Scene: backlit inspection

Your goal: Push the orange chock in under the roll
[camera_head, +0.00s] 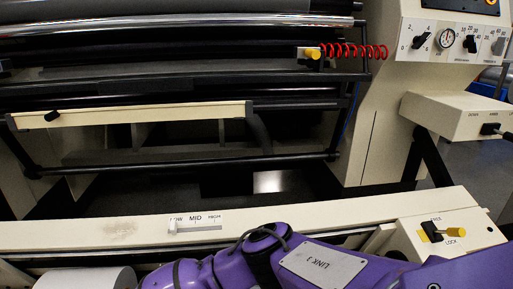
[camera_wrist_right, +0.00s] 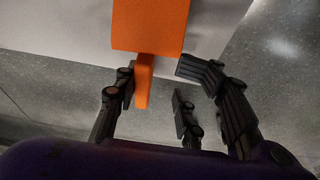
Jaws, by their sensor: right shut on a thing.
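The orange chock (camera_wrist_right: 150,25) shows at the top of the right wrist view, a block with a narrow orange tab (camera_wrist_right: 144,80) reaching down from it. A white roll (camera_head: 98,280) shows partly at the bottom left of the head view. The head view shows neither the chock nor a gripper. My left gripper is in no view.
A cream rail (camera_head: 110,232) with a LOW-MID-HIGH slider crosses the head view behind my purple arm. A panel with a yellow-tipped lock lever (camera_head: 447,236) stands at right. A dark roller machine (camera_head: 180,80) fills the back. Grey floor (camera_wrist_right: 285,55) shows in the wrist view.

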